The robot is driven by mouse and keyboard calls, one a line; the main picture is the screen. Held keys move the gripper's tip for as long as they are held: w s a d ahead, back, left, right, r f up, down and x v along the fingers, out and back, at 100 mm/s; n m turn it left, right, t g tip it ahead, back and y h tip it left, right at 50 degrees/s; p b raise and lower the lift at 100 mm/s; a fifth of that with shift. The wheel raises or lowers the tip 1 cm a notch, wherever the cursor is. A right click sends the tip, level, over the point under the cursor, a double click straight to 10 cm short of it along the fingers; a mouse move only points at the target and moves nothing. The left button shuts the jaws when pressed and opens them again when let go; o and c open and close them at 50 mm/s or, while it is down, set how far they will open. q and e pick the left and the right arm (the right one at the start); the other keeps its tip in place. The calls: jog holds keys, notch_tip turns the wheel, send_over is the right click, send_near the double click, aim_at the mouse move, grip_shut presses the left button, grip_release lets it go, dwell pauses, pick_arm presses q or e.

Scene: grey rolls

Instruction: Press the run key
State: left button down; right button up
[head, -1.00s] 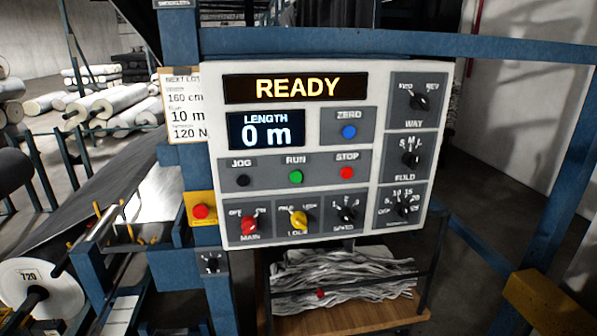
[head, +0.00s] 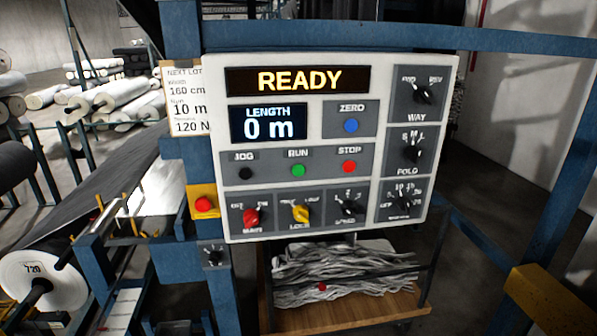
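The white control panel (head: 330,222) faces me in the middle of the head view. Its green RUN key (head: 298,170) sits between the black JOG key (head: 246,173) and the red STOP key (head: 348,167). The top display (head: 298,81) reads READY. The length display (head: 268,123) reads 0 m. The blue ZERO key (head: 351,126) is above STOP. Neither of my grippers shows in the view, and nothing covers the RUN key.
The red MAIN knob (head: 251,217) and yellow LOCK knob (head: 300,213) are below the keys. A red button on a yellow box (head: 204,205) is left of the panel. Blue frame posts surround it. A cart with crumpled grey cloth (head: 330,275) stands below.

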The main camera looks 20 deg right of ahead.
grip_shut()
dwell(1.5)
